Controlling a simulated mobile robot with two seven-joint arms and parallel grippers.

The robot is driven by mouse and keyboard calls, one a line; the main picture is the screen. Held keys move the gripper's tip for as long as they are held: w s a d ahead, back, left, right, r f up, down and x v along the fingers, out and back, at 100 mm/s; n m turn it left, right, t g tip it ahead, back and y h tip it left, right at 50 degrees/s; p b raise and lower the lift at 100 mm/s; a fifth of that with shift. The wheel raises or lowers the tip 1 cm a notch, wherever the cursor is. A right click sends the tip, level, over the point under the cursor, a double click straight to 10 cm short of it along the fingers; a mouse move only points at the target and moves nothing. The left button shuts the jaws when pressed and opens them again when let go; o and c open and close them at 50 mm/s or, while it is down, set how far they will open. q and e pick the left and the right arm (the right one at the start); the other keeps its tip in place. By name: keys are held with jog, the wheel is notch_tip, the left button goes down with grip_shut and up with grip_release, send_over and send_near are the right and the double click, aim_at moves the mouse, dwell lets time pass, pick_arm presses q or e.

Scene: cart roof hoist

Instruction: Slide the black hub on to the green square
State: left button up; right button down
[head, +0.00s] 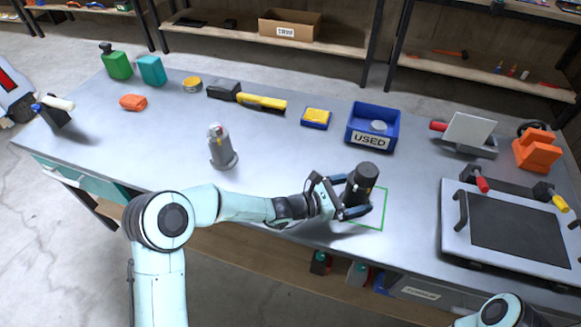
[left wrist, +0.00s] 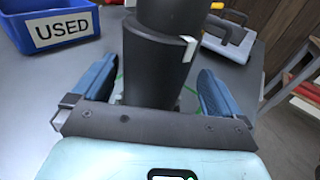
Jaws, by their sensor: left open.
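The black hub (head: 364,180) stands upright on the grey bench, a dark cylinder with a small pale mark. It fills the middle of the left wrist view (left wrist: 153,65). The green square (head: 383,210) is a thin outline on the bench; its right and front edges show beside the hub. The hub stands at its left part, and my gripper hides the left side. My left gripper (head: 354,198) is open, low over the bench, with one blue-padded finger on each side of the hub. Whether the fingers touch it I cannot tell. My right gripper is out of view.
A blue USED bin (head: 372,128) stands behind the hub. A grey hob-like panel (head: 515,232) with handles lies to the right. A grey bottle-shaped part (head: 222,148) stands to the left. The bench between the square and the panel is clear.

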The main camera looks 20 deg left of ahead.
aim_at(348, 194)
pick_arm(q)
jog(key=shift+r+p+v, duration=0.15)
jog(key=shift+p+v, duration=0.35)
jog(key=shift+v, duration=0.75)
jog(key=shift+r+p+v, duration=0.15)
jog(key=shift+p+v, duration=0.3)
jog(key=shift+v, duration=0.75)
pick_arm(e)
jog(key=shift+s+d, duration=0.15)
pick_arm(q)
jog(key=shift+d, duration=0.1)
jog(key=shift+f, duration=0.1)
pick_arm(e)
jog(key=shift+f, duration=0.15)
pick_arm(q)
jog(key=shift+v, duration=4.05)
